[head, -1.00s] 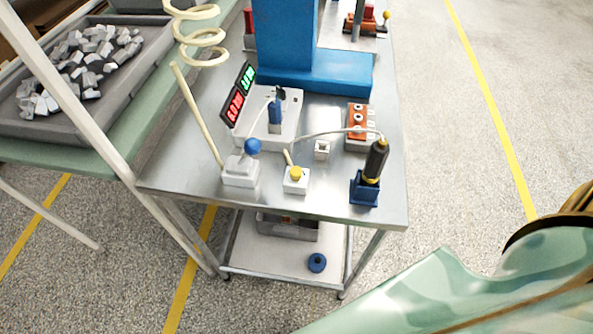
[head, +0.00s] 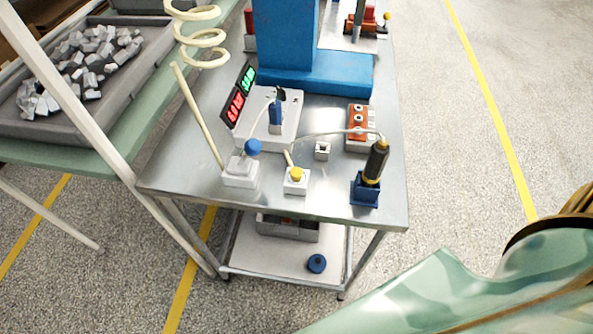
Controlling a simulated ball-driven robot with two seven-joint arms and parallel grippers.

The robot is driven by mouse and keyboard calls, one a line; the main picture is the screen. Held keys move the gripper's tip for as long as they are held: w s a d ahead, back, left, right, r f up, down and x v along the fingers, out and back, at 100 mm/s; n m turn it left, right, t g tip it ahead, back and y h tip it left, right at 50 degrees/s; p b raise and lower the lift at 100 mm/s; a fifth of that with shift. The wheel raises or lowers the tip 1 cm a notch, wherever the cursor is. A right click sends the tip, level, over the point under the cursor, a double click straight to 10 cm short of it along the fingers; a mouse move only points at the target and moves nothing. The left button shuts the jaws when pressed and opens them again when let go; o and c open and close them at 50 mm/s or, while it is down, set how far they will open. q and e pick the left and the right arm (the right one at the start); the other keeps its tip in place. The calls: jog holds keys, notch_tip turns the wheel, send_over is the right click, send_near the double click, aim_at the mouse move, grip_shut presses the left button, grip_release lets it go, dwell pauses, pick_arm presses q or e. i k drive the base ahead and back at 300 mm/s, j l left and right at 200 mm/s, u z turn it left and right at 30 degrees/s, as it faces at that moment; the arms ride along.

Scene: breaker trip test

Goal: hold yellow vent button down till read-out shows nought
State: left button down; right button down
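The yellow vent button (head: 296,174) sits on top of a small white box (head: 296,187) near the front edge of the metal table. Nothing of mine touches it. The read-out has a red-lit display (head: 233,106) and a green-lit display (head: 248,78), tilted together at the left of a white unit. Their digits are lit but too small to read surely. Neither gripper is in view. A pale green arm link of mine crosses the lower right.
A blue-knobbed lever box (head: 240,172) stands left of the button. A black-handled tool in a blue holder (head: 364,190) stands to the right, its cable arching behind the button. An orange-topped block (head: 358,122) and blue column base (head: 315,75) stand behind. The table's front edge is clear.

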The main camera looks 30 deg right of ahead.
aim_at(295, 173)
jog(key=j+z, duration=0.4)
jog(key=k+j+z, duration=0.1)
jog(key=z, duration=0.35)
jog(key=k+j+z, duration=0.1)
jog(key=j+z, duration=0.3)
